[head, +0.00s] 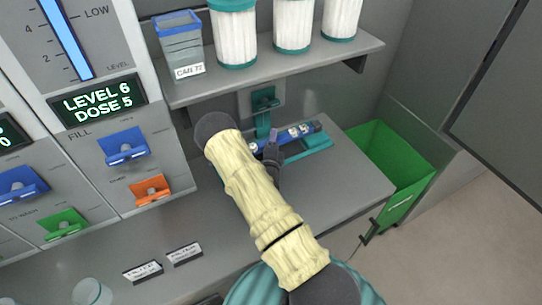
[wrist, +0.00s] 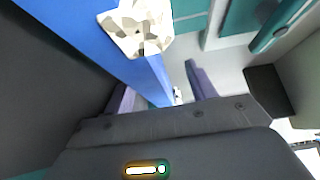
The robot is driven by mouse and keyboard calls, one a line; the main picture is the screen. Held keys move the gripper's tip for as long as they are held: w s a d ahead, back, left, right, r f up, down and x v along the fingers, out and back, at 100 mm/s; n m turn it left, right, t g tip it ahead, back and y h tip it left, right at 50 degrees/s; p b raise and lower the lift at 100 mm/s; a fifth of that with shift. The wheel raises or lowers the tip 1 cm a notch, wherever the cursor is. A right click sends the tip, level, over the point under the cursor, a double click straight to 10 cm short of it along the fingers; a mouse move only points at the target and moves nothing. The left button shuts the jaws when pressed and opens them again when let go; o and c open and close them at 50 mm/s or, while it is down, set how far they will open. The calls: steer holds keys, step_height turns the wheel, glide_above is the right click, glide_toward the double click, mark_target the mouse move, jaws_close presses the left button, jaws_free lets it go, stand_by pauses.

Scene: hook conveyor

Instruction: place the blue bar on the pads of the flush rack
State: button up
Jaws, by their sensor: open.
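The blue bar (head: 300,131), with pale patches on it, lies along the teal rack (head: 318,146) on the grey counter below the shelf. I cannot tell whether it rests fully on the pads, as my arm and gripper hide part of it. My gripper (head: 271,143) is at the bar's left part. In the wrist view the blue bar (wrist: 85,38) fills the upper left and runs down between the open fingers of my gripper (wrist: 160,90). A crumpled pale patch (wrist: 138,24) shows on it. Contact between fingers and bar cannot be told.
A teal fixture (head: 265,100) is on the wall behind the rack. A shelf (head: 280,68) with white canisters and a blue-lidded box (head: 182,45) overhangs it. A green bin (head: 385,160) stands right of the counter. A dispenser panel (head: 75,120) is at left. The counter's right part is clear.

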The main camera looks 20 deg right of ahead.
steer(key=b+v, duration=0.1)
steer(key=v, duration=0.3)
steer(key=b+v, duration=0.1)
steer(key=v, duration=0.3)
steer(key=b+v, duration=0.1)
steer(key=v, duration=0.3)
steer(key=shift+r, duration=0.35)
